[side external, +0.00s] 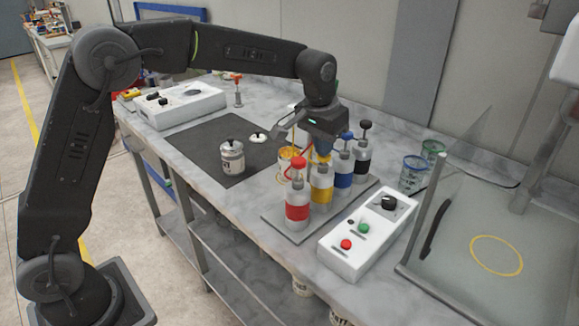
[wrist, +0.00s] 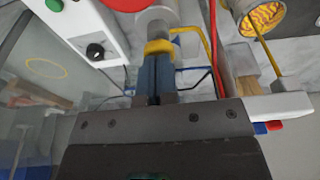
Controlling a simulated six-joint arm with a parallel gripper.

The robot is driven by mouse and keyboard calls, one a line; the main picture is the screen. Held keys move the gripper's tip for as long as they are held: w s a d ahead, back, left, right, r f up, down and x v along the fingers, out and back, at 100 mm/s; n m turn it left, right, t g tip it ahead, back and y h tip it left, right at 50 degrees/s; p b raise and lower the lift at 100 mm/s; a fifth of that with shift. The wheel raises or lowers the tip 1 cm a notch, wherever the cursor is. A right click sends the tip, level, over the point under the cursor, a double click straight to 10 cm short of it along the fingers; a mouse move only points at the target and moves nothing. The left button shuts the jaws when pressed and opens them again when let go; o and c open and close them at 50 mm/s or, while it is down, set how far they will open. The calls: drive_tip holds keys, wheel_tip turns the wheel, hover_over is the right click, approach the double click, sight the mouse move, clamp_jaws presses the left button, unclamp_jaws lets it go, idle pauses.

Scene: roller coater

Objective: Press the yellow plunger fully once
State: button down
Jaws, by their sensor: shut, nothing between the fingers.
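The yellow plunger (side external: 322,158) tops the bottle with the yellow band (side external: 321,194), which stands upright in the row of bottles. My gripper (side external: 324,150) is shut and empty, pointing down with its tips right at the plunger's head. In the wrist view, my closed blue fingers (wrist: 156,75) end at the yellow plunger (wrist: 158,47), with the grey bottle (wrist: 155,15) beyond. The tips look in contact with the head, but the fingers partly hide it. I cannot tell how far the plunger is pressed.
The red-topped bottle (side external: 298,205) stands close in front, and its red head (wrist: 125,3) shows beside the yellow one. Blue (side external: 343,165) and black (side external: 363,157) bottles stand behind. A white control box (side external: 362,240) sits to the right. A cup with yellow contents (side external: 286,162) is left.

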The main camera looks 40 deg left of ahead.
drive_tip(key=shift+w+v, duration=0.2)
drive_tip(key=shift+v, duration=0.85)
drive_tip(key=shift+w+v, duration=0.25)
drive_tip(key=shift+v, duration=0.8)
drive_tip(key=shift+r, duration=0.15)
drive_tip(key=v, duration=0.3)
drive_tip(key=w+v, duration=0.1)
drive_tip(key=v, duration=0.1)
drive_tip(key=shift+r, duration=0.5)
